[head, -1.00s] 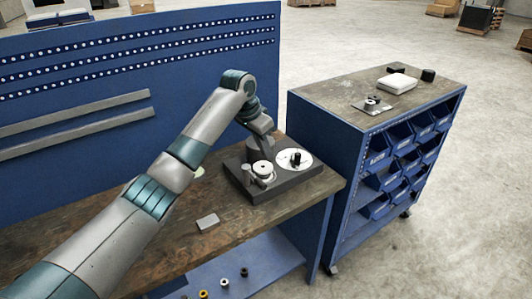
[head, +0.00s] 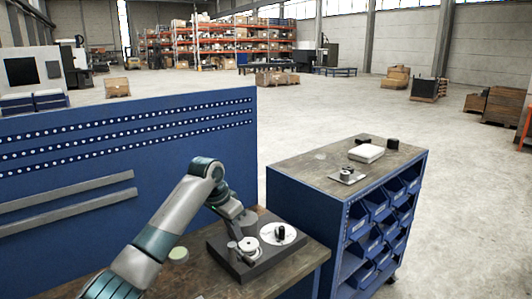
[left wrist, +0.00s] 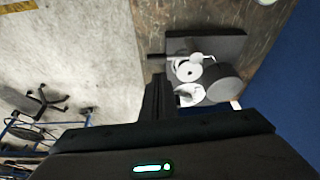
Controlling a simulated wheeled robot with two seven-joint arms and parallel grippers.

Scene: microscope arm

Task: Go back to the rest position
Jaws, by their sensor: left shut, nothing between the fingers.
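My left gripper (head: 246,222) is over the dark base (head: 245,270) of a fixture on the workbench. It is shut and empty. In the left wrist view the dark fingers (left wrist: 158,95) are together, beside the fixture, which shows upper right. The fixture carries a white disc (head: 291,233) with a black knob (head: 281,231) and a pale round part (head: 248,245). The fingertips are hard to make out in the head view, so I cannot tell whether they touch anything. My right gripper is not in view.
The wooden workbench (head: 205,283) has a blue perforated back panel (head: 215,140) behind my left arm. To the right stands a blue cabinet (head: 310,205) with bins; a white box (head: 366,153) and small parts lie on top. Open floor surrounds them.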

